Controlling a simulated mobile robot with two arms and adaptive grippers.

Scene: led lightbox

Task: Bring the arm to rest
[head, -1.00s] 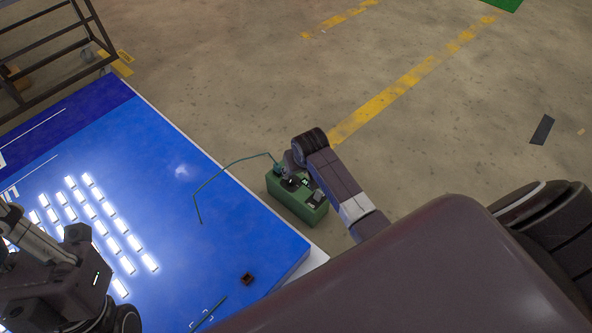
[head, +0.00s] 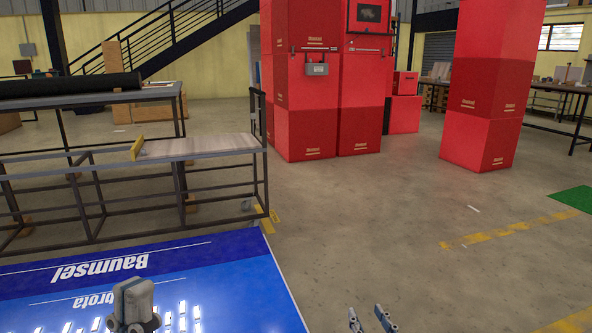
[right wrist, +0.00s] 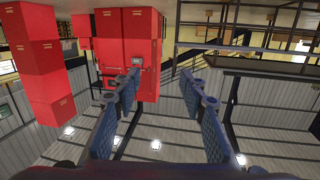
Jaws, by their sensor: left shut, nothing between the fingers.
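My left gripper (head: 134,306) is at the bottom left of the head view, over the blue lightbox panel (head: 225,250); only a grey and dark part of it shows, and its fingertips are hard to make out. It is shut and empty. My right gripper (head: 371,320) shows as two separate fingertips at the bottom edge, over the floor right of the panel. In the right wrist view its fingers (right wrist: 167,90) are spread apart with nothing between them. The panel has upside-down white lettering and rows of lit LED strips (head: 180,318).
A metal-framed bench (head: 205,147) stands beyond the panel. Tall red cabinets (head: 310,115) and a red stack (head: 485,100) stand further back. The concrete floor (head: 370,215) between them and the panel is clear, with yellow markings (head: 490,235).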

